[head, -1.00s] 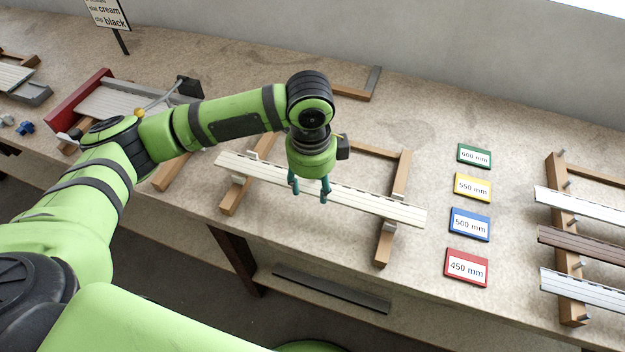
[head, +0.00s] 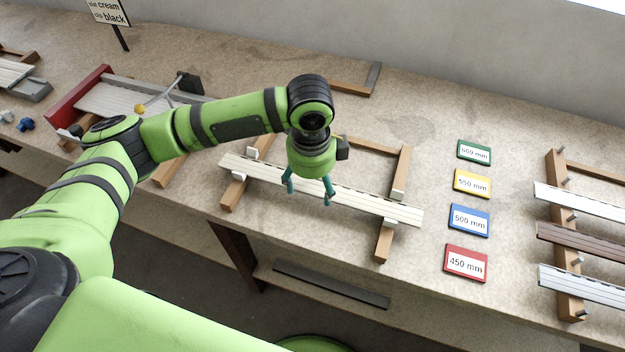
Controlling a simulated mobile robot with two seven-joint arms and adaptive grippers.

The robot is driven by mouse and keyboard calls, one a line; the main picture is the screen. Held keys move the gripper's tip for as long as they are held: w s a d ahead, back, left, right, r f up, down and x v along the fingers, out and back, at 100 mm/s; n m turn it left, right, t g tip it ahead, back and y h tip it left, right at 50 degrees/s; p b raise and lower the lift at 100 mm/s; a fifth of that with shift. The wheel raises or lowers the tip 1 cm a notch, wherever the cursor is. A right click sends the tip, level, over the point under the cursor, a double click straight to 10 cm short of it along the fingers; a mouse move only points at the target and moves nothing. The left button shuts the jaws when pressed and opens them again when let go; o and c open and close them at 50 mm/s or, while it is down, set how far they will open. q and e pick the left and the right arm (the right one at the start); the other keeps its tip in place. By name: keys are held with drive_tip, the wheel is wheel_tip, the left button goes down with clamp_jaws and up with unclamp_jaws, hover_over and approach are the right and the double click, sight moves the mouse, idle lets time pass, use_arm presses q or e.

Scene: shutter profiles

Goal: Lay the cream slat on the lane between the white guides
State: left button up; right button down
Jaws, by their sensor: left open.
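The cream slat (head: 362,202) lies across the two wooden rails of a frame in the middle of the table, slanting down to the right. White guides stand beside it: on the left rail (head: 239,175), at its upper edge (head: 253,155), on the right rail (head: 397,195) and at its lower edge (head: 390,223). The slat appears to run between them. My left gripper (head: 308,196) is over the middle of the slat, fingers pointing down and spread apart, with nothing held. My arm hides part of the frame behind. My right gripper is not in view.
Coloured length cards, such as the red one (head: 466,263), lie to the right. A rack (head: 568,260) at the far right bears white and brown slats. A red-ended fixture (head: 95,92) stands at the left. A dark strip (head: 330,284) lies on the lower shelf.

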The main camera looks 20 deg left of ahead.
use_arm(q)
wheel_tip(320, 180, up, 13)
drive_tip(key=b, duration=0.1)
drive_tip(key=shift+s+f, duration=0.15)
drive_tip(key=shift+s, duration=0.1)
